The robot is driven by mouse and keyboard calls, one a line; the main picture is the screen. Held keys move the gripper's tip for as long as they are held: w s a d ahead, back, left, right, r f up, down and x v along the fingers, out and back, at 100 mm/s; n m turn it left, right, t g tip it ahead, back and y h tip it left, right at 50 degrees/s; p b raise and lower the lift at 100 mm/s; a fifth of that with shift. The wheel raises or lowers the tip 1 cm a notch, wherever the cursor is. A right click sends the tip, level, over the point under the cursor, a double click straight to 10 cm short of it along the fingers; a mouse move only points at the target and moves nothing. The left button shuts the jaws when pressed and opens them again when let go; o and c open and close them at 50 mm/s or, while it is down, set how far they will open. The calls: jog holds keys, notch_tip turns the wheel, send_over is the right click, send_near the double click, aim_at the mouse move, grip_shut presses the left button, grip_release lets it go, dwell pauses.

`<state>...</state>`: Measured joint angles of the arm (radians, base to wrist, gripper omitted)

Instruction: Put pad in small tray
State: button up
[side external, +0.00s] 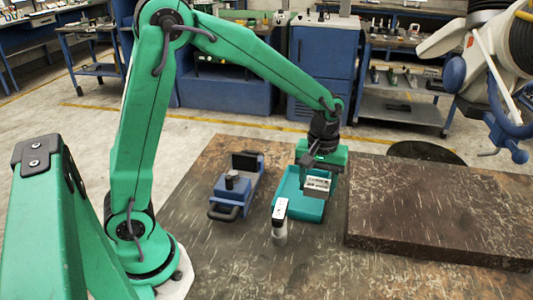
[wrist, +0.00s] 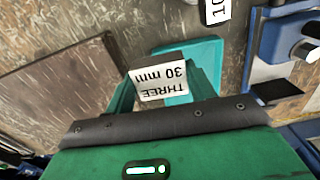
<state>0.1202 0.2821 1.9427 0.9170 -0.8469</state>
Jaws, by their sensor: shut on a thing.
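The pad (side external: 317,187) is a small block with a white label; in the wrist view (wrist: 162,86) the label reads "THREE 30 mm" upside down, with a dark top edge. My gripper (side external: 318,170) is shut on it, with a green finger on each side in the wrist view (wrist: 162,92). The small tray (side external: 283,187) is teal with low walls, on the brown table. It also shows behind the pad in the wrist view (wrist: 206,55). The pad is over the tray's right part in the side view; I cannot tell whether it touches the floor.
A small upright piece with a white label (side external: 280,212) stands in front of the tray. A blue device with a dark handle (side external: 236,188) is to the left. A thick raised brown slab (side external: 440,205) lies to the right. The front of the table is clear.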

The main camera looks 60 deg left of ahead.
jog(key=w+a+f, duration=0.1)
jog(key=a+f, duration=0.1)
jog(key=a, duration=0.1)
jog(key=w+a+f, duration=0.2)
jog(key=a, duration=0.2)
jog(key=w+a+f, duration=0.1)
jog(key=a+f, duration=0.2)
jog(key=shift+w+a, duration=0.35)
jog(key=shift+w, duration=0.05)
jog(key=shift+f, duration=2)
jog(key=shift+f, duration=0.15)
jog(key=o, duration=1.5)
jog(key=shift+c, duration=0.2)
